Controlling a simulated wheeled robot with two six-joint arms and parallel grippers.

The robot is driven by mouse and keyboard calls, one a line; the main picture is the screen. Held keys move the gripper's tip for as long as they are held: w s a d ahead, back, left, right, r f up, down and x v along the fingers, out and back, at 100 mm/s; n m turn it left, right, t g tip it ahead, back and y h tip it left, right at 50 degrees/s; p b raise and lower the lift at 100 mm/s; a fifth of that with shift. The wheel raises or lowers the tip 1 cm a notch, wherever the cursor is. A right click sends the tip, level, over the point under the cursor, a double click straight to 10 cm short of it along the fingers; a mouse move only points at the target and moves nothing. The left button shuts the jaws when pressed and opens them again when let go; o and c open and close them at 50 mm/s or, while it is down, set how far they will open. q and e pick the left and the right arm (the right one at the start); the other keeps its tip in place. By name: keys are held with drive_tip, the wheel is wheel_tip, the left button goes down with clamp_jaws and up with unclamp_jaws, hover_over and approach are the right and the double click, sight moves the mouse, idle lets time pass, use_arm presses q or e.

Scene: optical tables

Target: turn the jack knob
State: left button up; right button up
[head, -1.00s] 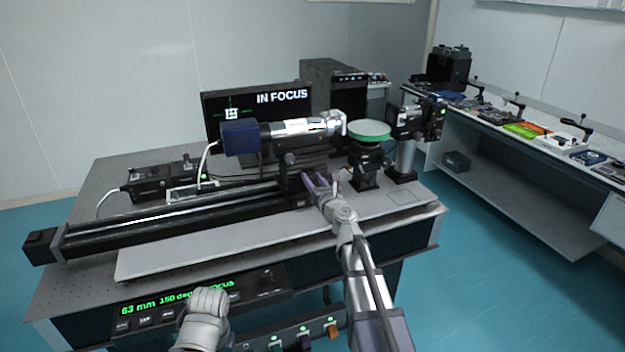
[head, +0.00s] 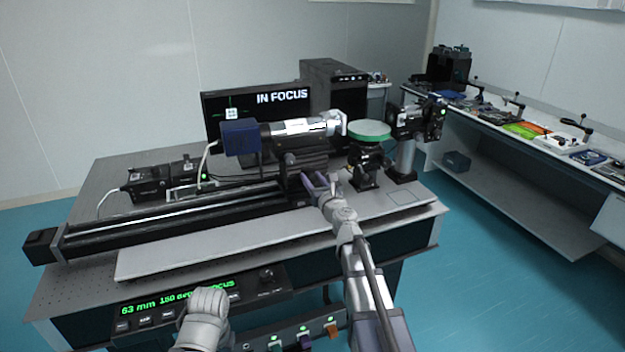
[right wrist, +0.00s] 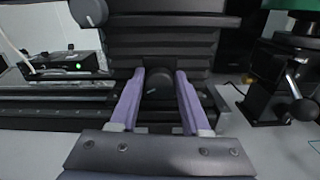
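The jack (head: 308,158) is a black ribbed block under the camera on the table; it also fills the top of the right wrist view (right wrist: 150,45). The jack knob (right wrist: 158,84) is a small dark round knob low on its front. My right gripper (head: 319,180) is at the jack's front. In the right wrist view its purple fingers (right wrist: 160,100) are spread, one on each side of the knob, with narrow gaps seeming to show. The knob is hard to make out in the head view. My left gripper (head: 203,312) is at the bottom left, by the control panel; its fingers are hidden.
A blue and silver camera (head: 285,132) sits over the jack. A long black rail (head: 170,218) runs to the left. A green-rimmed round stage (head: 368,131) stands close right. The monitor (head: 230,100) reads IN FOCUS. The panel (head: 150,310) reads 63 mm, 160 deg.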

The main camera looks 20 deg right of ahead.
drive_tip(key=o, duration=0.3)
drive_tip(key=shift+o, duration=0.2)
drive_tip(key=shift+s, duration=0.1)
drive_tip(key=s, duration=0.7)
drive_tip(key=shift+s+d, duration=0.15)
drive_tip(key=shift+s, duration=0.15)
